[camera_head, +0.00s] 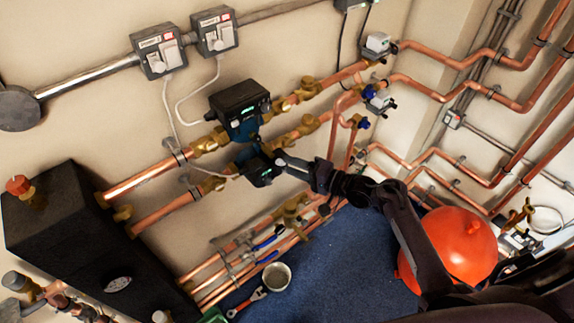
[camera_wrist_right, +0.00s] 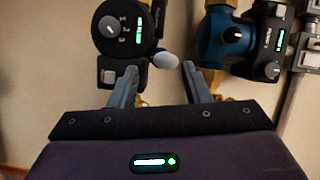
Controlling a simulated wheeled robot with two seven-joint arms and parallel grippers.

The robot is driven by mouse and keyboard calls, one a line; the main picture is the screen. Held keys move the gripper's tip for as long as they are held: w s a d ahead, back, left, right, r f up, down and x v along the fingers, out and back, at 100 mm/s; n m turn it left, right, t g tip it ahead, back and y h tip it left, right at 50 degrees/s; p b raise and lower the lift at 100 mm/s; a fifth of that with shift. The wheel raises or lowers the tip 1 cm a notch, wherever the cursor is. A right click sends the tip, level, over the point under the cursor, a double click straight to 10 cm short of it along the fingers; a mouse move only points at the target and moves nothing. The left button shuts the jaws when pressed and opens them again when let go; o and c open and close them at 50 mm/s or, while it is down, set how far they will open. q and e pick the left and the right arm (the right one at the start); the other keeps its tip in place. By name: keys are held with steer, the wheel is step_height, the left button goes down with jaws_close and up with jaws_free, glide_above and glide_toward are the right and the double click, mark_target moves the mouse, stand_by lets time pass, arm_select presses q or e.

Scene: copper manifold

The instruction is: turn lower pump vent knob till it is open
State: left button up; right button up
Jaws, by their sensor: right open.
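The lower pump (camera_head: 262,172) is a dark unit with a green light, on the lower of two copper pipes on the wall. In the right wrist view it is the round black face (camera_wrist_right: 122,32) with a dial and green display. A pale oval knob (camera_wrist_right: 166,60) beside it looks like its vent knob; I cannot read its setting. My right gripper (camera_wrist_right: 159,70) is open, with the pale knob just beyond and between its fingertips; contact cannot be told. In the head view my right gripper (camera_head: 284,161) reaches in from the right. My left gripper is out of view.
The upper pump (camera_head: 240,107) sits close above, with a blue body (camera_wrist_right: 224,42) right of my gripper in the wrist view. Copper pipes run on both sides. An orange tank (camera_head: 462,245) stands below my right arm. A tin (camera_head: 276,276) stands on the blue floor.

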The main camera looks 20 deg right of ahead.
steer(key=b+v, duration=0.1)
steer(key=v, duration=0.4)
steer(key=shift+d, duration=0.1)
steer(key=shift+s, duration=0.1)
steer(key=s+f+n+g+h+b, duration=0.15)
steer(key=s+f, duration=0.25)
steer(key=f, duration=0.7)
steer(key=s+a+f+g+h+b, duration=0.1)
steer(key=s+f+h+b, duration=0.2)
steer(key=f, duration=0.9)
steer(key=s+f+n+g+h+b, duration=0.15)
steer(key=s+f, duration=0.25)
steer(key=f, duration=0.7)
steer(key=s+f+n+g+h+b, duration=0.2)
steer(key=s+f+n+g+b, duration=0.1)
steer(key=s+f, duration=0.9)
steer(key=s+f+n+g+h+b, duration=0.3)
steer(key=s+f, duration=0.9)
steer(key=s, duration=0.8)
steer(key=shift+n+g+h, duration=0.3)
steer(key=shift+n+g, duration=0.3)
steer(key=shift+g, duration=0.3)
